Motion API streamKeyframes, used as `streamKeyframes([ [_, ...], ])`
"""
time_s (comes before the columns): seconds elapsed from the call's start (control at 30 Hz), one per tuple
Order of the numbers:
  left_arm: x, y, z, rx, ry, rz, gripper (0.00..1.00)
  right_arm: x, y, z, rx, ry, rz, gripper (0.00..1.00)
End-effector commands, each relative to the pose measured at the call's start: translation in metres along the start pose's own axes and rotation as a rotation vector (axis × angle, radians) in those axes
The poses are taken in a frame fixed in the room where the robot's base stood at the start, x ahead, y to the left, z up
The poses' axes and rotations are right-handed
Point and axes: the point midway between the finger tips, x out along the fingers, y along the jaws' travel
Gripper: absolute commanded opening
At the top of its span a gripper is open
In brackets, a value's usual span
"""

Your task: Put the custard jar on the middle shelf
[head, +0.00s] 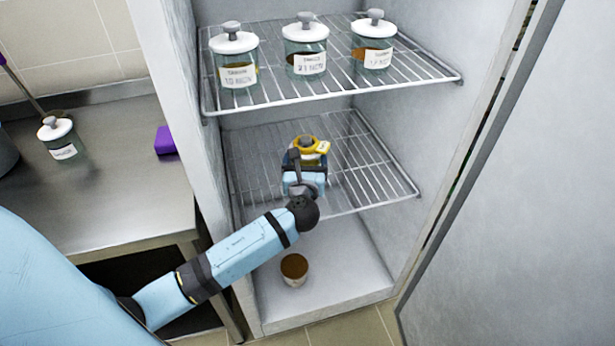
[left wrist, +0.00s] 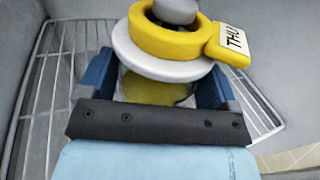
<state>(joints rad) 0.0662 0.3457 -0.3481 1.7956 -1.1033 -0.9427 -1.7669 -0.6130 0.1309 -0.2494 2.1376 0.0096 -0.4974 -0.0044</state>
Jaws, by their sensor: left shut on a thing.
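The custard jar (left wrist: 155,88) has yellowish contents, a white lid and a yellow ring with a tag reading "THU" in the left wrist view. In the head view its lid and yellow ring (head: 309,147) show above my left gripper (head: 304,160). My left gripper (left wrist: 155,85) is shut on the jar, with a blue finger on each side. The jar is upright at the middle shelf (head: 375,170), over its wire bars; I cannot tell whether its base touches them. My right gripper is not in view.
Three white-lidded jars stand on the upper shelf (head: 425,75). A small brown-topped pot (head: 294,268) is on the cabinet floor. Another jar (head: 60,140) and a purple block (head: 166,140) are on the left counter. The open door (head: 530,200) is at right. Bare shelf surrounds the held jar.

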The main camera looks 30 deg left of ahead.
Motion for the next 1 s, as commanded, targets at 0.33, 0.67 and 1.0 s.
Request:
streamKeyframes([
  [0.33,0.000,-0.001,-0.037,0.000,-0.001,-0.002,0.47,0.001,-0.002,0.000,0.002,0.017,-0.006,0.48],
  [0.67,0.000,-0.001,-0.065,-0.002,-0.002,-0.002,0.47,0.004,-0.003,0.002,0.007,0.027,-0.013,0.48],
  [1.0,-0.001,0.000,-0.069,-0.001,0.001,-0.002,0.98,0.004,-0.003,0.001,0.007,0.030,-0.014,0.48],
])
